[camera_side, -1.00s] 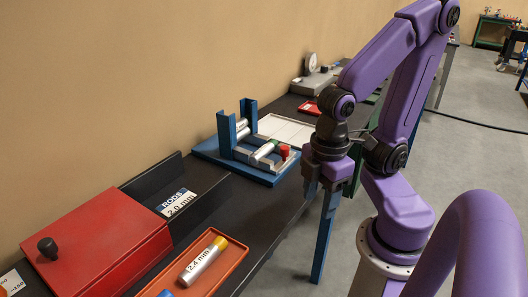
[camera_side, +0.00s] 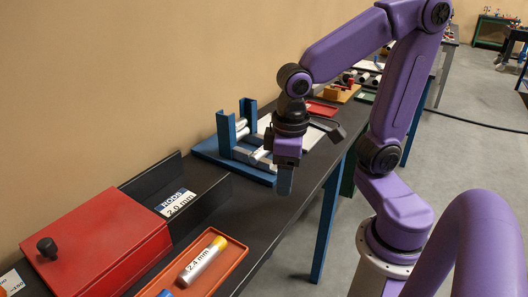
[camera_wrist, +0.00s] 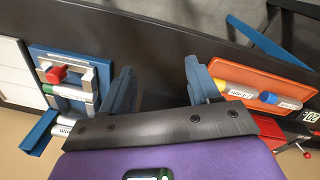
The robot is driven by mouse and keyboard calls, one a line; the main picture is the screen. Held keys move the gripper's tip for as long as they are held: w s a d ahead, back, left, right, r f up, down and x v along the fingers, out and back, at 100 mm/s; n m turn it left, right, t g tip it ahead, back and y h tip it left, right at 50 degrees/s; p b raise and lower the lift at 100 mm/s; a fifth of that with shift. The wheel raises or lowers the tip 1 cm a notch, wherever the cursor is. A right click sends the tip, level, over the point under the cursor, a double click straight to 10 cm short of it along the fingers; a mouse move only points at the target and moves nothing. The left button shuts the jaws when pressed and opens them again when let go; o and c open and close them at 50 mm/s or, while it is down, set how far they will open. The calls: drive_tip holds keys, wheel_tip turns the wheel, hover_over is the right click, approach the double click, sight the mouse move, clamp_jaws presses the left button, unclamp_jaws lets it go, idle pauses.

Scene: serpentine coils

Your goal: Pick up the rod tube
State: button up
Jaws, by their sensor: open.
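A white tube marked 2.4 mm with a yellow cap (camera_side: 200,264) lies in an orange tray (camera_side: 238,262) at the bottom of the side view. It also shows in the wrist view (camera_wrist: 233,90). A second tube with a blue cap (camera_wrist: 268,98) lies beside it, mostly cut off in the side view. More tubes sit in a blue rack (camera_side: 205,148), one with a green cap and one with a red cap (camera_wrist: 57,74) in the wrist view. My gripper (camera_wrist: 162,85) is open and empty, above the bench between rack and tray. In the side view my gripper (camera_side: 285,180) partly hides the rack.
A red box with a black knob (camera_side: 98,240) stands left of the tray. A black holder (camera_side: 205,190) with a "RODS 2.0 mm" label is behind the tray. The dark bench top (camera_side: 262,218) is bare between rack and tray. A wall runs along the back.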

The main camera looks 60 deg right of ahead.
drive_tip(key=w+d+r+m+h, duration=0.2)
drive_tip(key=w+d+r+m, duration=0.2)
drive_tip(key=w+d+m, duration=0.6)
drive_tip(key=w+d+r+m+h, duration=0.1)
drive_tip(key=w+d+r+m, duration=0.25)
drive_tip(key=w+m, duration=0.65)
drive_tip(key=m, duration=0.3)
hover_over(261, 150)
drive_tip(key=shift+g, duration=0.3)
wheel_tip(261, 150, down, 11)
drive_tip(key=shift+d+f, duration=0.1)
drive_tip(key=shift+x, duration=2.5)
drive_tip(key=shift+w, duration=0.1)
clamp_jaws()
